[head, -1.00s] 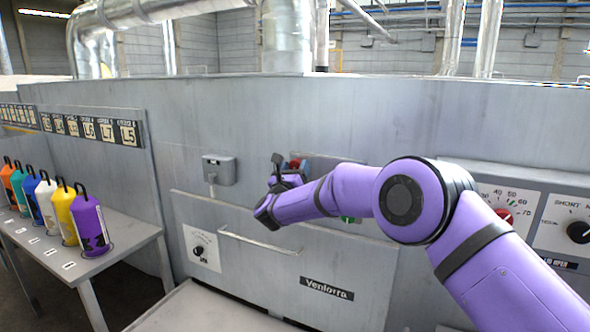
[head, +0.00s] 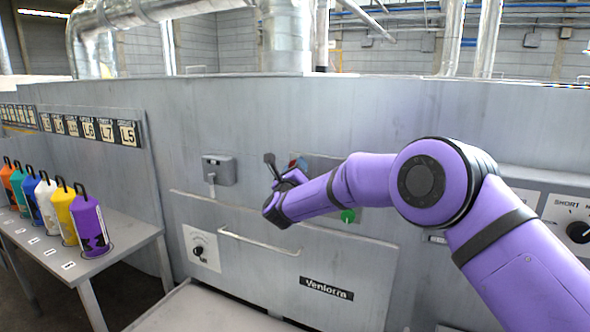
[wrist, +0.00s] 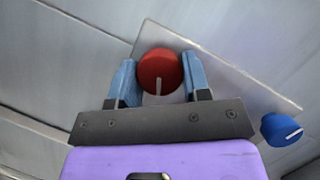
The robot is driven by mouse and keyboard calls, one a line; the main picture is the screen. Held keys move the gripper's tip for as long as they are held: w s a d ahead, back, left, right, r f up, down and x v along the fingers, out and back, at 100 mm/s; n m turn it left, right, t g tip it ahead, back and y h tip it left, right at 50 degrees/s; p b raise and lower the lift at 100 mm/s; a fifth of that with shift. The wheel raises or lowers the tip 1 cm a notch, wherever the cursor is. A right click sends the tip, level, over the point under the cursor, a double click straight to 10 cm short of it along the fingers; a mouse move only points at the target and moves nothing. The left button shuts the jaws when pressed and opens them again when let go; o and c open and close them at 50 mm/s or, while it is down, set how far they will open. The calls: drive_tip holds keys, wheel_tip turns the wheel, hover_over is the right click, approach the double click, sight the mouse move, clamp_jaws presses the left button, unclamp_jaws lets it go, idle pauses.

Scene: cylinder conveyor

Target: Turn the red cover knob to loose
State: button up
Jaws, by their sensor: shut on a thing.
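The red knob (wrist: 158,66) is on a grey plate in the wrist view, and its white pointer line runs down towards my gripper's palm. My gripper (wrist: 160,78) has its two blue fingers on the left and right sides of the knob and is shut on it. In the head view my gripper (head: 284,172) is at the front panel of the machine, and only a small bit of red (head: 293,163) shows there. Most of the knob is hidden behind the gripper in that view.
A blue knob (wrist: 281,129) sits right of the gripper. A green knob (head: 347,216) is below my forearm. A grey lever box (head: 219,170) is left of the gripper, with a bar handle (head: 258,241) below. Coloured cylinders stand on a side table (head: 125,247).

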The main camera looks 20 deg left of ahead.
drive_tip(key=n+g, duration=0.2)
drive_tip(key=n, duration=0.5)
drive_tip(key=n+g, duration=0.2)
drive_tip(key=n, duration=0.5)
drive_tip(key=n+g+h, duration=0.1)
drive_tip(key=n+g, duration=0.2)
drive_tip(key=n, duration=0.4)
drive_tip(key=shift+r, duration=0.25)
drive_tip(key=n+h, duration=0.2)
drive_tip(key=shift+a+n+g, duration=0.1)
drive_tip(key=shift+n+g, duration=0.3)
drive_tip(key=shift+n+h, duration=0.8)
drive_tip(key=shift+n, duration=0.3)
drive_tip(key=o, duration=0.9)
